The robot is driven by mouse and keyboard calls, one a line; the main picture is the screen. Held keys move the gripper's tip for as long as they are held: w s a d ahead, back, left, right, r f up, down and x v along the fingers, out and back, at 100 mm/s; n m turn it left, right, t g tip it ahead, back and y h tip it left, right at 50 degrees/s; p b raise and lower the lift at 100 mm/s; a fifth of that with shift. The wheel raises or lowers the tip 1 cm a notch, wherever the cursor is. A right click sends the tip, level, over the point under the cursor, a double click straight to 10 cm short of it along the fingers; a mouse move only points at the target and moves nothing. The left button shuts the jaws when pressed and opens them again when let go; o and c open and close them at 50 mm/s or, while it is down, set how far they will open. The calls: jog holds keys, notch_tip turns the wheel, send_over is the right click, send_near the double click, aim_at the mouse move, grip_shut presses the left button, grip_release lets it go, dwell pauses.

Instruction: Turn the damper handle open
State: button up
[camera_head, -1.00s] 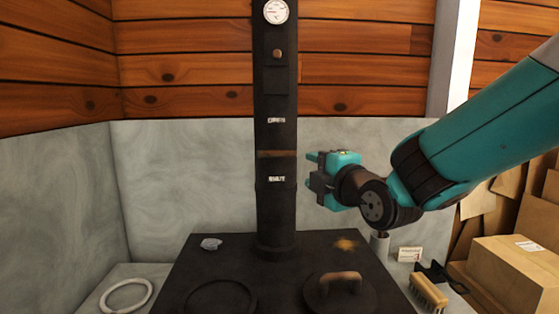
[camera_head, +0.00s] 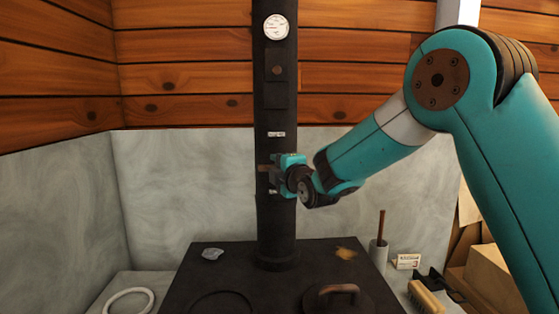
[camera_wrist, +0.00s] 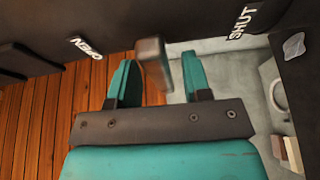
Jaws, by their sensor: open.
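The damper handle (camera_wrist: 152,62) is a brown bar standing out from the black stovepipe (camera_head: 276,225). In the head view its left end (camera_head: 263,168) shows beside my gripper (camera_head: 280,170), which hides the rest. In the wrist view my gripper (camera_wrist: 158,78) is open, with one teal finger on each side of the handle. The handle lies nearer the left finger, with a gap to the right one. The OPEN label (camera_wrist: 86,47) is left of the handle there, the SHUT label (camera_wrist: 243,20) right. In the head view the upper label (camera_head: 277,134) is clear and the lower is mostly covered.
Below is the black stove top (camera_head: 235,268) with a lidded plate (camera_head: 338,291). A cup with a stick (camera_head: 379,250), a brush (camera_head: 425,296) and boxes (camera_head: 490,275) stand at the right. A gauge (camera_head: 276,27) sits high on the pipe. Space left of the pipe is clear.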

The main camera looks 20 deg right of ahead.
jog(key=shift+w, duration=0.2)
grip_shut()
